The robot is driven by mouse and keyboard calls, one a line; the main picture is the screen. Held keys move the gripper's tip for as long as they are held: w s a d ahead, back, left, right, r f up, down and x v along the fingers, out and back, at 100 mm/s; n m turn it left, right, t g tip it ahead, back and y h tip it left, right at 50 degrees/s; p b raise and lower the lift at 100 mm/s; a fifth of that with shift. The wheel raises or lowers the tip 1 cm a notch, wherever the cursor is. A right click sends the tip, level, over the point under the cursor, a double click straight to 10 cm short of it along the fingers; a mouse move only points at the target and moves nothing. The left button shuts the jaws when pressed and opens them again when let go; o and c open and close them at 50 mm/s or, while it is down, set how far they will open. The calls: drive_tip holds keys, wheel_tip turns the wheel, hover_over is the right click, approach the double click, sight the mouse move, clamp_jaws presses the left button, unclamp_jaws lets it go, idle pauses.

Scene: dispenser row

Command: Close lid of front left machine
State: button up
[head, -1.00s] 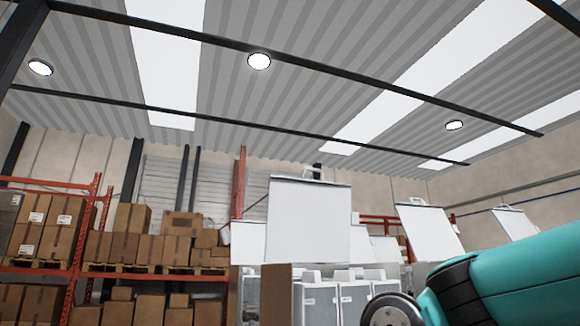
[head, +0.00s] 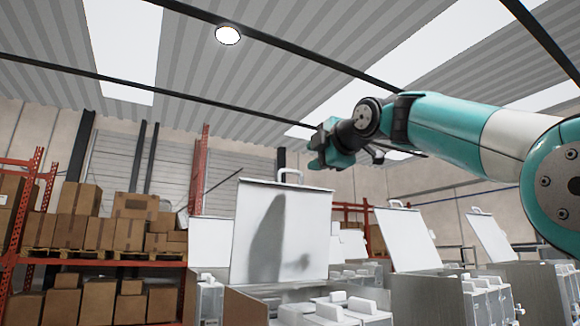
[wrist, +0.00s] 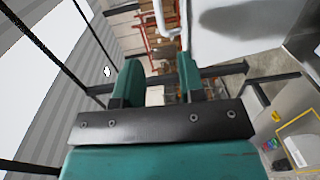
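The front left machine (head: 255,308) stands low in the head view, with white blocks inside its open top. Its white lid (head: 281,235) stands upright with a handle (head: 290,174) on its top edge. A dark shadow of my arm falls on the lid. My gripper (head: 318,150) is above the lid, up and to the right of the handle in the picture, apart from it. In the wrist view my gripper (wrist: 157,82) is open with nothing between its fingers. The lid (wrist: 240,25) and its handle (wrist: 167,18) show there at upper right, beyond the fingers.
Other machines with raised lids (head: 405,238) and (head: 490,237) stand to the right. Another raised lid (head: 209,243) is behind on the left. Racks with cardboard boxes (head: 75,214) line the back wall. The space above the lids is open.

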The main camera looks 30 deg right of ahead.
sight(291, 171)
drive_tip(key=w+p, duration=0.2)
drive_tip(key=w, duration=0.2)
drive_tip(key=w+p, duration=0.2)
drive_tip(key=w, duration=0.2)
drive_tip(key=w+p, duration=0.2)
drive_tip(key=w, duration=0.2)
drive_tip(key=shift+w+f, duration=0.15)
drive_tip(key=shift+f, duration=0.15)
drive_tip(key=shift+c, duration=0.2)
clamp_jaws()
